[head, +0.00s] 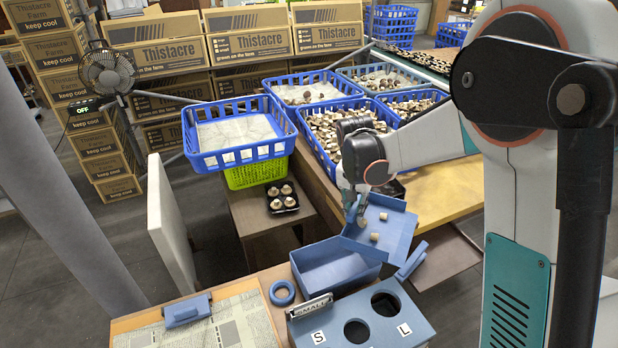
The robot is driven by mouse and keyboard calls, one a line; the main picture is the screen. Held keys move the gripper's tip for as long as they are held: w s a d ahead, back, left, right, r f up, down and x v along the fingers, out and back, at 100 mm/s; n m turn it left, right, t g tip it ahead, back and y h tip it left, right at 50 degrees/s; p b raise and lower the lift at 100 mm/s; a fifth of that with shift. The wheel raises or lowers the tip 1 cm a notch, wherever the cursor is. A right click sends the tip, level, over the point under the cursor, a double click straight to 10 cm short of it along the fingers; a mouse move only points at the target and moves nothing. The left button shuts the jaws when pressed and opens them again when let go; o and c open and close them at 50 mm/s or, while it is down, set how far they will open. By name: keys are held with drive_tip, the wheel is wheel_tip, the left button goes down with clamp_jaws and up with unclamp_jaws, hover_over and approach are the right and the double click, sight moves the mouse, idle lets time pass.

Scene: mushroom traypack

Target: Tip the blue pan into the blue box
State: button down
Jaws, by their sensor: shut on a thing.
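The blue pan (398,222) is a shallow tray with a few small pale mushrooms (374,237) on it. It is tilted, with its lower edge over the back right part of the blue box (330,275). My gripper (358,212) is shut on the pan at its left side; the exact grip is partly hidden by the fingers. The blue box is open-topped and stands at the front table's back edge. The part of its inside that shows looks empty; the pan hides its right corner.
A blue sorter box (417,325) with round holes marked S and L stands in front. A blue ring (283,292) lies left of it. A black tray (275,206) of mushrooms sits on a low brown table. Blue crates (240,155) stand behind; my arm fills the right.

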drive_tip(key=w+a+r+m+p, duration=0.1)
drive_tip(key=w+a+m+p, duration=0.3)
drive_tip(key=w+a+m, duration=0.6)
drive_tip(key=shift+s+a+f+n+b, duration=0.55)
drive_tip(key=shift+a+f+n+b, duration=0.35)
drive_tip(key=shift+f+b, duration=1)
drive_tip(key=s+d+r+t+y, duration=0.3)
drive_tip(key=s+r+t, duration=0.3)
drive_tip(key=s+t, duration=0.2)
drive_tip(key=shift+s+d+r, duration=0.4)
drive_tip(key=shift+s+d, duration=0.1)
idle(0.6)
